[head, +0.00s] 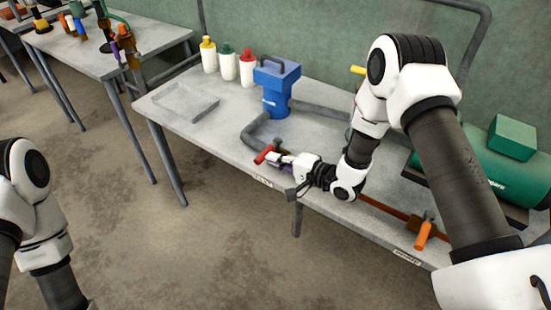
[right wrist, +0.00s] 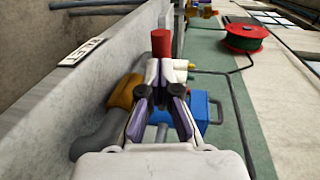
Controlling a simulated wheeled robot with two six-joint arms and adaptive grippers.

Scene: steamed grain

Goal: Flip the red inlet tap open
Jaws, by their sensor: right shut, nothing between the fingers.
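The red inlet tap handle (head: 264,154) is at the table's front edge, at the end of a grey pipe (head: 254,133). In the right wrist view the red handle (right wrist: 161,43) sticks up just beyond my fingertips, and an orange-brown valve body (right wrist: 124,91) sits to their left. My right gripper (head: 279,159) is shut and empty, with its tips right beside the red handle. I cannot tell whether they touch it. The right gripper (right wrist: 160,76) hides part of the valve. Only links of my left arm show, at the left; its gripper is out of view.
A blue hopper (head: 275,87) stands behind the tap. An orange-handled tap (head: 422,235) is on a copper pipe to the right, near a green tank (head: 480,158). Several bottles (head: 228,64) and a shallow grey tray (head: 186,101) stand at the left.

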